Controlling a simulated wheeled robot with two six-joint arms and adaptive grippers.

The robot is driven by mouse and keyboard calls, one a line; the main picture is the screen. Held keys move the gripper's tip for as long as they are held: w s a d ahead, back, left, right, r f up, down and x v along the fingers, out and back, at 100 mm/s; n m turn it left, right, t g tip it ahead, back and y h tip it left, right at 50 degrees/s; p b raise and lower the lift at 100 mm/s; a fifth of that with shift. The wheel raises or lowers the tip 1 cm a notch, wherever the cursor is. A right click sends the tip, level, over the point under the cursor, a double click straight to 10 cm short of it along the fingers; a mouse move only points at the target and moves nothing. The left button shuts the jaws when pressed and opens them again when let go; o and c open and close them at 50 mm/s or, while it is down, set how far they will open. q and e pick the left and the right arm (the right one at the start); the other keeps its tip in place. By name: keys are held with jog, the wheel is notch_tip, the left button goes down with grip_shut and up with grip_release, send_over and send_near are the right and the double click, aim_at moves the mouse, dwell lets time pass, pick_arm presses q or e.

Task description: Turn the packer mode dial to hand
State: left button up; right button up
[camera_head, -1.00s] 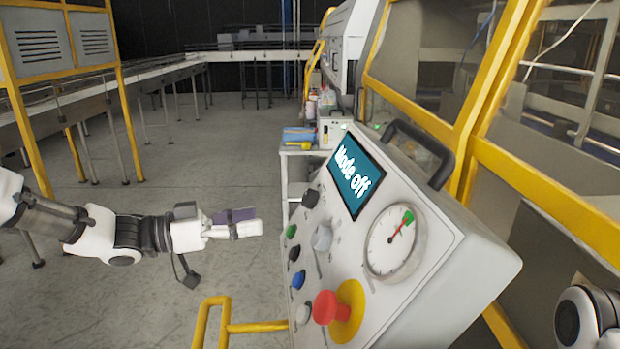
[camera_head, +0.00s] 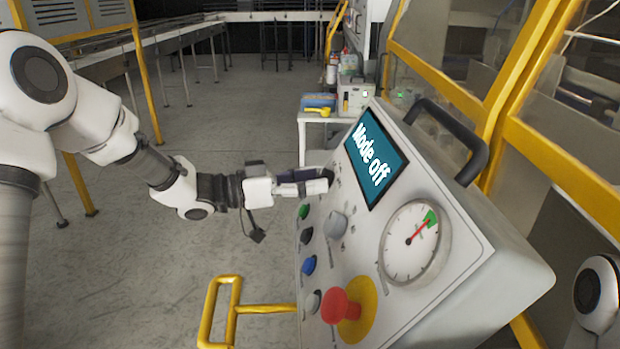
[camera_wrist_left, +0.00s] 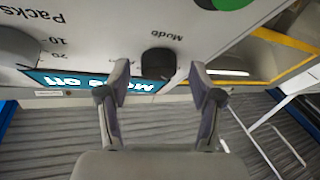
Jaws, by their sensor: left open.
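The black mode dial (camera_wrist_left: 158,62) sits on the sloping grey control panel (camera_head: 455,255), with the word "Mode" beside it in the wrist view. The panel's screen (camera_head: 375,160) reads "Mode off". My left gripper (camera_head: 318,183) is at the panel's left edge, in front of the mode dial, which is mostly hidden in the head view. In the wrist view my open left gripper (camera_wrist_left: 160,68) has one finger on each side of the dial, with nothing held. Whether the fingers touch it I cannot tell. My right gripper is out of view.
Near the dial are a grey knob (camera_head: 337,223), a green button (camera_head: 303,211), a blue button (camera_head: 309,265) and a red emergency stop (camera_head: 338,306). A gauge (camera_head: 412,240) is on the right. A yellow rail (camera_head: 222,310) stands below left. Open floor lies left.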

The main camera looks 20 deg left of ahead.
pick_arm(q)
jog(key=shift+s+r, duration=0.1)
jog(key=shift+s, duration=0.15)
jog(key=c, duration=1)
jog(key=shift+w+a, duration=0.1)
jog(key=shift+a, duration=0.05)
jog(key=shift+c, duration=0.8)
jog(key=shift+f+m, duration=0.25)
jog(key=shift+m, duration=0.15)
jog(key=shift+w+m+g+h+b, duration=0.1)
jog(key=shift+m+g+h+b, duration=0.45)
jog(key=shift+m, duration=0.15)
jog(key=m+g+b, duration=0.1)
jog(key=m, duration=0.1)
jog(key=m+g+h+b, duration=0.1)
jog(key=m, duration=0.1)
jog(key=shift+w+f, duration=0.2)
jog(key=shift+w+a+r+m+g+b, duration=0.15)
jog(key=shift+m+g+b, duration=0.5)
jog(key=shift+m+g, duration=0.85)
jog(key=shift+w+d+m+g+b, duration=0.1)
jog(key=shift+m+g+b, duration=0.55)
jog(key=shift+m, duration=1.55)
